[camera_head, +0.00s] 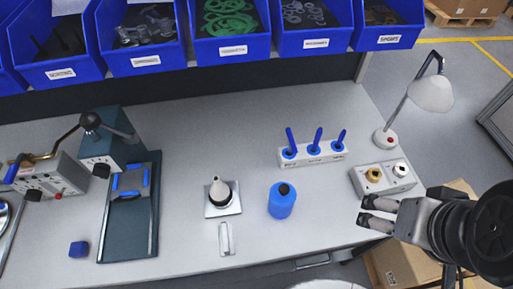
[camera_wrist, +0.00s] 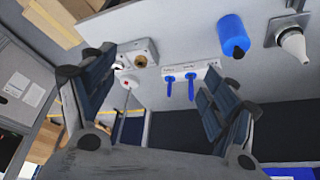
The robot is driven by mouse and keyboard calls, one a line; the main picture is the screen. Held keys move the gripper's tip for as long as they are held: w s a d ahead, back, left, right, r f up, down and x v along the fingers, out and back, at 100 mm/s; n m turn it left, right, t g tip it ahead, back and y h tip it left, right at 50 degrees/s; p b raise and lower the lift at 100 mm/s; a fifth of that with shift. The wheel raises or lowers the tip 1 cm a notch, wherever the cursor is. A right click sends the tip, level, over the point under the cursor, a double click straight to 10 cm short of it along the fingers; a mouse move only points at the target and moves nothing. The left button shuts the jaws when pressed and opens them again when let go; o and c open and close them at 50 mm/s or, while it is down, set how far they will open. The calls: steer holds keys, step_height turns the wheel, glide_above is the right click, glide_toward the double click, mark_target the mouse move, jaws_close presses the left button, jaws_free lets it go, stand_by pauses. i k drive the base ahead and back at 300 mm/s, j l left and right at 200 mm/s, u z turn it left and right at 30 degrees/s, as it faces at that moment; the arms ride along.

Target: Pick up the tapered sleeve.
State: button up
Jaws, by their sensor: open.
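A pale cone-shaped piece, which looks like the tapered sleeve (camera_head: 217,188), stands upright with a dark ring at its base. It is on a square metal plate (camera_head: 227,211) near the middle of the bench. The wrist view shows the cone (camera_wrist: 293,42) at the top right, outside my jaws. My gripper (camera_head: 364,211) is open and empty near the right front of the bench, well to the right of the cone. Its two fingers are spread apart in the wrist view (camera_wrist: 158,66).
A blue bottle (camera_head: 282,203) stands between the cone and my gripper. Behind are a rack with blue-handled tools (camera_head: 313,156), a block with gold and silver fittings (camera_head: 384,183) and a lamp (camera_head: 430,94). A green press-like fixture (camera_head: 130,215) stands left. Blue bins (camera_head: 231,46) line the back.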

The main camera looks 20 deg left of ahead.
mark_target(219, 190)
steer(key=k+j+u, duration=0.1)
steer(key=u, duration=1.45)
steer(key=i+j, duration=0.15)
steer(key=j, duration=0.35)
steer(key=i+j+z, duration=0.15)
steer(key=j, duration=0.8)
steer(key=l+u, duration=0.1)
